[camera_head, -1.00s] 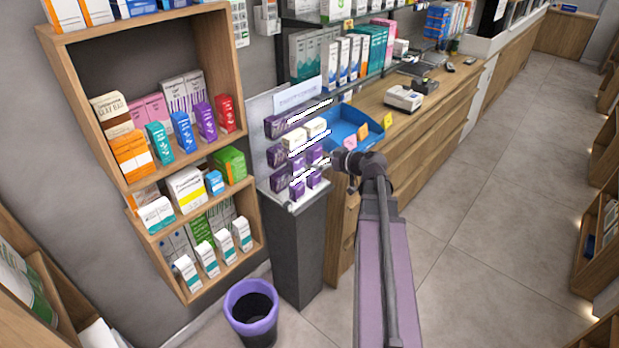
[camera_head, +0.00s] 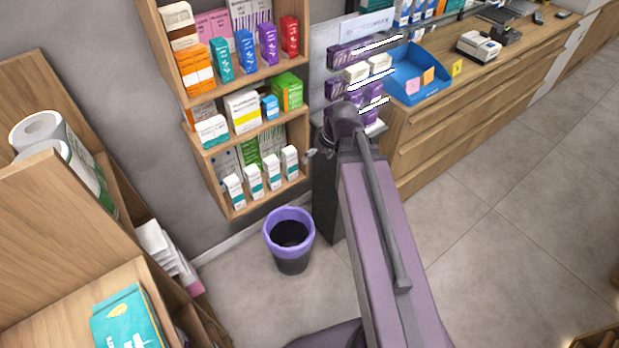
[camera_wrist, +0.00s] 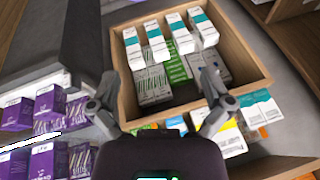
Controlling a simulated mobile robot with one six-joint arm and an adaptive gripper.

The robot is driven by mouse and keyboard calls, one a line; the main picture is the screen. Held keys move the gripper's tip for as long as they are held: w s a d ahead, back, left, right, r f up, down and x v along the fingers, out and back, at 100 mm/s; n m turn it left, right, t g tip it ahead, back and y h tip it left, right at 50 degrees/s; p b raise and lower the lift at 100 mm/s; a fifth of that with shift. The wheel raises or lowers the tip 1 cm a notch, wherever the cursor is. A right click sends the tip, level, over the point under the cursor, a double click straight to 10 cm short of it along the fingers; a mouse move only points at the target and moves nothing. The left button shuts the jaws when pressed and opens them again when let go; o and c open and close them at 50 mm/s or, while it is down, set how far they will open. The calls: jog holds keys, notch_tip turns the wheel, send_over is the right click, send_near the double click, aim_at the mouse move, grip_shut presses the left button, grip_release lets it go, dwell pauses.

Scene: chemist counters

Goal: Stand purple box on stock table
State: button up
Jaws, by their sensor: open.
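Several purple boxes (camera_head: 344,88) stand on the tiers of a display stand. They also show at the left of the wrist view (camera_wrist: 48,160). A slim purple box (camera_head: 267,45) stands on the wall shelf between blue and red ones. I cannot tell which purple box is the task's, nor which surface is the stock table. My gripper (camera_wrist: 160,83) is open and empty, its fingers spread in front of the lower shelf compartment, with the purple display boxes off to its left. In the head view it is small and partly hidden by my arm.
The lower wooden shelf (camera_head: 240,207) holds white and green cartons. A purple-rimmed bin (camera_head: 289,232) stands on the floor below. A blue tray (camera_head: 418,77) and a card terminal (camera_head: 478,47) sit on the counter.

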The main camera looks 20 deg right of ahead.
jog(key=s+a+f+m+g+h, duration=0.1)
jog(key=s+a+m+g+h, duration=0.1)
jog(key=s, duration=0.4)
jog(key=shift+a+g+h, duration=0.3)
jog(key=shift+a+h, duration=0.3)
jog(key=shift+a, duration=0.4)
jog(key=shift+w+f, duration=0.1)
